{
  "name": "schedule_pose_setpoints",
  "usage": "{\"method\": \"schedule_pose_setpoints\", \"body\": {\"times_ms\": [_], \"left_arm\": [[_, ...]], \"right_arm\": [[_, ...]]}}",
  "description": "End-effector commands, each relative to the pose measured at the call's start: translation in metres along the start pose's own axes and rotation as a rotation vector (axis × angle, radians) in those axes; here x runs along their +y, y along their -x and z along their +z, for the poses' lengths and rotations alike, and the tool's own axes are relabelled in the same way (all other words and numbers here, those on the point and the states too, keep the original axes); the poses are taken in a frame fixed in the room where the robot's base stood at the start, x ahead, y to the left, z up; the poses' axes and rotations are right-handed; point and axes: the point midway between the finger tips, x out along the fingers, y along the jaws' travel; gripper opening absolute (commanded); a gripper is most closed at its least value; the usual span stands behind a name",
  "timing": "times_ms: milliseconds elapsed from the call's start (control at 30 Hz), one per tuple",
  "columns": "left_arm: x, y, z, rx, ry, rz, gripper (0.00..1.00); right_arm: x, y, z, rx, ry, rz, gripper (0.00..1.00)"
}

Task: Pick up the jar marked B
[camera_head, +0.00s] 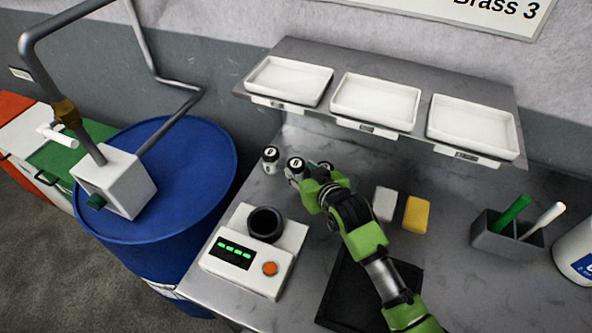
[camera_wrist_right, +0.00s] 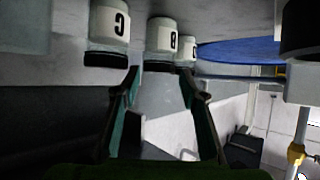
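Three small white jars with black lids stand in a row on the grey bench at the back. In the upside-down wrist view the jar marked B (camera_wrist_right: 160,36) is the middle one, with a jar that seems marked C (camera_wrist_right: 108,24) to its left and a partly hidden jar (camera_wrist_right: 187,48) to its right. In the head view the middle jar (camera_head: 296,165) is partly covered by my right gripper (camera_head: 312,183). That gripper is open and empty; its fingertips (camera_wrist_right: 157,72) point at jar B, which appears just beyond the gap. My left gripper is out of view.
A white device (camera_head: 225,270) with a black cup (camera_head: 266,224) stands at front left. A shelf with three white trays (camera_head: 375,100) overhangs the back. White (camera_head: 385,203) and yellow (camera_head: 417,214) blocks, a pen holder (camera_head: 497,236) and a black tray (camera_head: 342,300) are nearby.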

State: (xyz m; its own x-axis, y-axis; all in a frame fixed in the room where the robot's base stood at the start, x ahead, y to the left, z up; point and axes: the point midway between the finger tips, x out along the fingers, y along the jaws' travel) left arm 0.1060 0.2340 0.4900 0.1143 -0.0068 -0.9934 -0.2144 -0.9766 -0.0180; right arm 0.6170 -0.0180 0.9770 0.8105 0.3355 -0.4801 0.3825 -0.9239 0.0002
Motion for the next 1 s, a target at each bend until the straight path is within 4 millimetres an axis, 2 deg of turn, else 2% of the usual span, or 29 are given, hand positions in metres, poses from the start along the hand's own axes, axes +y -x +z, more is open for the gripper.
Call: {"method": "schedule_pose_setpoints", "body": {"times_ms": [167,333,500,867,967,1000], "left_arm": [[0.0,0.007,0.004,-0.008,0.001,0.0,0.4],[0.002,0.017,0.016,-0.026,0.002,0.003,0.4],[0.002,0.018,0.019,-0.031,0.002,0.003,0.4],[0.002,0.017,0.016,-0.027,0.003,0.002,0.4],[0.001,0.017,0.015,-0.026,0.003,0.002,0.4],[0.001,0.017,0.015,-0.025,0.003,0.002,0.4]], "right_arm": [[0.0,-0.011,-0.004,-0.001,0.0,-0.001,0.39],[0.001,-0.03,-0.007,-0.001,0.0,0.0,0.39],[0.001,-0.047,-0.005,0.0,0.0,-0.001,0.39],[0.001,-0.052,-0.004,0.0,0.0,-0.001,0.39],[0.001,-0.052,-0.004,0.0,0.0,-0.001,0.13],[0.001,-0.052,-0.004,0.0,0.0,-0.001,0.1]]}}
